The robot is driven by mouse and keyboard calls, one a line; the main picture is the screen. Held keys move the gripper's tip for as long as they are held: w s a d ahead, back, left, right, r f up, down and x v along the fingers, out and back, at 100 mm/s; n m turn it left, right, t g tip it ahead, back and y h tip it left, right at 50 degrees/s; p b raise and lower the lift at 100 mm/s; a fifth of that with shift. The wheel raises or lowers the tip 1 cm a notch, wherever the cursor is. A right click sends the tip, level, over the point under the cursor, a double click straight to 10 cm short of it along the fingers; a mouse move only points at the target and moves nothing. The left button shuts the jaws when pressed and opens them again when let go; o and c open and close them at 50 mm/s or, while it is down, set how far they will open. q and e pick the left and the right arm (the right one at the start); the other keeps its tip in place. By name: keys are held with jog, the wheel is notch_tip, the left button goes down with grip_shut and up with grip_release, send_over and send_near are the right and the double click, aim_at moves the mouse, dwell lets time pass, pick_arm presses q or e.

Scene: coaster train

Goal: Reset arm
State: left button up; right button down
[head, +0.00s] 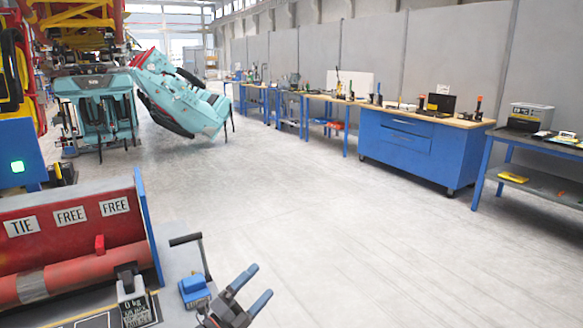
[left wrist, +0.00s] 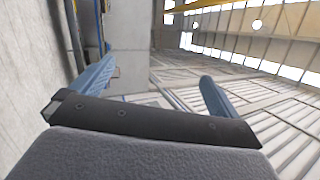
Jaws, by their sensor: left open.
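My left gripper (head: 247,288) is at the bottom middle of the head view, its two blue fingers spread apart with nothing between them. In the left wrist view the gripper (left wrist: 152,85) also shows open and empty, with the wall and the roof behind it. It is to the right of a red panel (head: 75,232) with labels reading TIE and FREE, and apart from it. My right gripper is in neither view.
A tilted teal coaster car (head: 180,95) stands behind. Blue workbenches (head: 410,145) line the right. The middle floor is clear.

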pick_arm(q)
jog(key=s+a+f+n+g+y, duration=0.1)
jog(key=s+a+f+n+y, duration=0.35)
jog(key=f+n+y, duration=0.45)
jog(key=s+a+f+n+g+y, duration=0.1)
jog(key=s+a+f+n+y, duration=0.4)
jog(key=f+n, duration=0.55)
jog(key=s+d+f+n+g, duration=0.1)
jog(key=s+f+n+g, duration=0.1)
jog(key=s, duration=0.6)
jog(key=s+d+f+n+g, duration=0.1)
jog(key=s+f+n+g, duration=0.1)
jog(key=s+f+g, duration=0.3)
jog(key=s+d+f+n+g, duration=0.1)
jog(key=s+f+g, duration=0.3)
jog(key=s, duration=0.8)
jog(key=shift+d+n+g+p, duration=0.3)
jog(key=shift+d+n+p, duration=0.05)
jog(key=shift+n+p, duration=0.1)
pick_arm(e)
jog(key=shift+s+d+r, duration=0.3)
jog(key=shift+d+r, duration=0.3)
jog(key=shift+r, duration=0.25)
pick_arm(q)
jog(key=shift+f, duration=0.1)
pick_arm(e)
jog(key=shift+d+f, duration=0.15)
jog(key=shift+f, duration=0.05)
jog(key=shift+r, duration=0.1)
